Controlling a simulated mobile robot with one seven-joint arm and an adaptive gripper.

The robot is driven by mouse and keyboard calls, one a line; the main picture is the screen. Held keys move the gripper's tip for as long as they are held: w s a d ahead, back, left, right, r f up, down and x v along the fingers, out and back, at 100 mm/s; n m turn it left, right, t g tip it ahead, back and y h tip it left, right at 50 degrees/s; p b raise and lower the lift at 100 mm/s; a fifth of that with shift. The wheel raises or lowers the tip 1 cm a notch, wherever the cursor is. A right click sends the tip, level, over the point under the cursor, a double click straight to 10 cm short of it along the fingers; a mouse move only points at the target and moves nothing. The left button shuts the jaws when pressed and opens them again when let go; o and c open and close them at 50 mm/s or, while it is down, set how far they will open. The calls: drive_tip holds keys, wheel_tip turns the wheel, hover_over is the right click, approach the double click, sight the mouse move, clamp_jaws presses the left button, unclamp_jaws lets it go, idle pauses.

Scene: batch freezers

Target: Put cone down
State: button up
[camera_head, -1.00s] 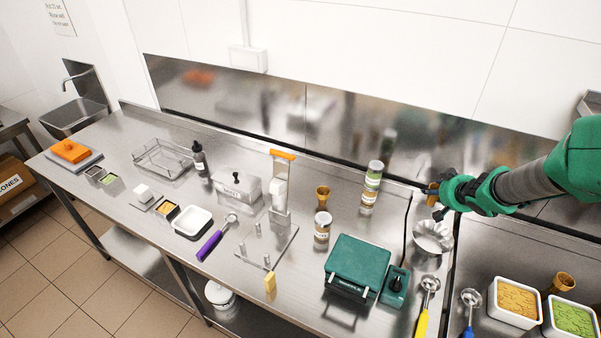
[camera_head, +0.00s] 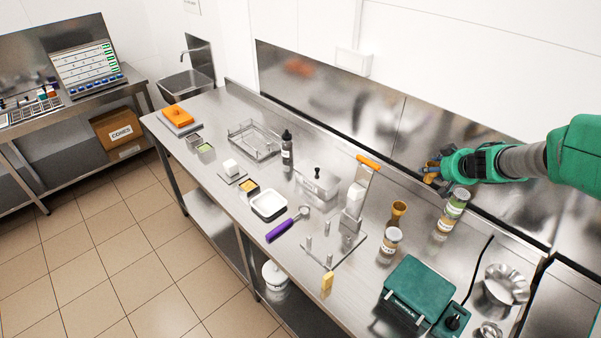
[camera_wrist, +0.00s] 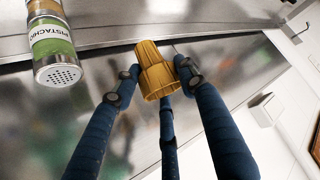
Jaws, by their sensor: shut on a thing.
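My gripper (camera_head: 432,172) is at the right, above the back of the steel counter near the backsplash. In the wrist view my blue fingers (camera_wrist: 156,78) are closed around a golden-brown cone (camera_wrist: 155,72). The held cone is hardly visible in the head view, mostly hidden by the gripper. Another cone (camera_head: 398,213) stands on the counter left of the gripper, on or just behind a small labelled jar (camera_head: 390,241).
A pistachio shaker (camera_wrist: 55,45) shows close to the gripper; it stands on the counter (camera_head: 452,211) in the head view. A green case (camera_head: 411,290) and metal bowl (camera_head: 506,285) are at the front right. A purple scoop (camera_head: 281,230), white tub (camera_head: 268,205) and wire rack (camera_head: 254,141) lie left.

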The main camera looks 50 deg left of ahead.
sight(279, 183)
drive_tip(key=s+a+n+g+y+p, duration=0.15)
drive_tip(key=s+a, duration=0.35)
drive_tip(key=a, duration=0.5)
drive_tip(key=s+a+n+g, duration=0.15)
drive_tip(key=s+a, duration=0.35)
drive_tip(key=a, duration=0.6)
drive_tip(key=s+a+n+g+y+p, duration=0.15)
drive_tip(key=s+a, duration=0.35)
drive_tip(key=a, duration=0.5)
drive_tip(key=s+a+f+n, duration=0.1)
drive_tip(key=s+a+f, duration=0.2)
drive_tip(key=s+f, duration=0.4)
drive_tip(key=s+a+f+n+b, duration=0.1)
drive_tip(key=s+a+f, duration=0.3)
drive_tip(key=s+f, duration=0.4)
drive_tip(key=shift+s+a+f+n+g+h, duration=0.3)
drive_tip(key=shift+s+n+g+h, duration=0.1)
drive_tip(key=shift+s+n, duration=0.35)
drive_tip(key=shift+s, duration=0.1)
drive_tip(key=shift+w+a+f+p, duration=0.2)
drive_tip(key=shift+w+a, duration=1.15)
drive_tip(key=shift+a, duration=0.95)
drive_tip(key=shift+w+a+f+p, duration=0.1)
drive_tip(key=shift+w+a+f, duration=0.2)
drive_tip(key=shift+w+a, duration=1.55)
drive_tip(key=shift+w+a+f+p, duration=0.2)
drive_tip(key=shift+w+a, duration=0.7)
drive_tip(key=shift+a, duration=1.85)
drive_tip(key=shift+c, duration=0.2)
drive_tip(key=shift+f, duration=0.15)
